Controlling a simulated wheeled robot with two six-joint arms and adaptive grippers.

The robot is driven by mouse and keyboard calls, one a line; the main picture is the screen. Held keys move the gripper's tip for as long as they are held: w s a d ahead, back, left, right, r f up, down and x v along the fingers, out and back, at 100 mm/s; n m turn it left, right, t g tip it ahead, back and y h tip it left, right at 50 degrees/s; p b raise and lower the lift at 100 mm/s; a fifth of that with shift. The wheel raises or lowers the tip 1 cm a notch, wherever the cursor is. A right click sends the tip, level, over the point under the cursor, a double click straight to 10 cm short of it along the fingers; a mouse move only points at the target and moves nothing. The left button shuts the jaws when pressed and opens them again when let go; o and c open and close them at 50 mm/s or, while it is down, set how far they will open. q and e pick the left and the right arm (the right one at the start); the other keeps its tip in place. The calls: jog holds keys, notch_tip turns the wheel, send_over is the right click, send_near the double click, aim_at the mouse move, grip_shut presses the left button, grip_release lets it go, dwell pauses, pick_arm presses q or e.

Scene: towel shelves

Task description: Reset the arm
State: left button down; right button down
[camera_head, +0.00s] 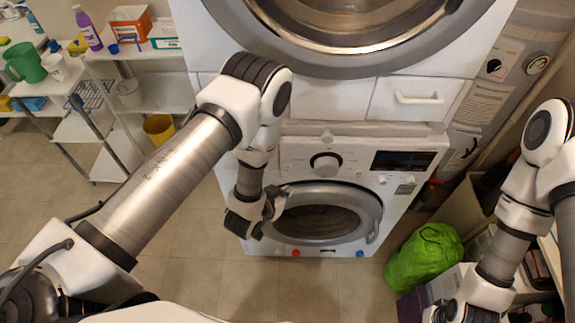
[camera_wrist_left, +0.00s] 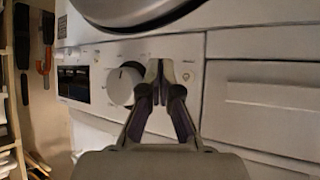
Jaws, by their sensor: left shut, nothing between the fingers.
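My left arm reaches in from the left in the head view. Its gripper (camera_head: 272,205) hangs in front of the lower washing machine (camera_head: 290,160), near the left side of its round door (camera_head: 325,212). In the left wrist view the fingertips of this gripper (camera_wrist_left: 160,70) meet, with nothing held between them. They appear beside the white control knob (camera_wrist_left: 124,84), and I cannot tell how far apart they are. My right arm comes in at the right edge, and its gripper (camera_head: 455,312) is partly cut off at the bottom, so its fingers are unclear.
A second machine (camera_head: 340,55) is stacked above, with a drawer (camera_head: 420,97) between. A shelf rack (camera_head: 85,55) with bottles and cups stands at left, with a yellow bucket (camera_head: 159,129). A green bag (camera_head: 424,257) lies at right. The floor (camera_head: 190,235) at left is clear.

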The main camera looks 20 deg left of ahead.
pick_arm(q)
jog(key=shift+s+d, duration=0.1)
jog(key=shift+s, duration=0.4)
jog(key=s+a+f+n+g+y+b, duration=0.2)
jog(key=s+a+f+g+b, duration=0.2)
jog(key=s+a+f+b, duration=0.45)
jog(key=s+a+f+n+g, duration=0.1)
jog(key=s+g, duration=0.4)
jog(key=s, duration=0.8)
jog(key=shift+s+a+y, duration=0.15)
jog(key=shift+a+y, duration=0.15)
jog(key=shift+y, duration=0.1)
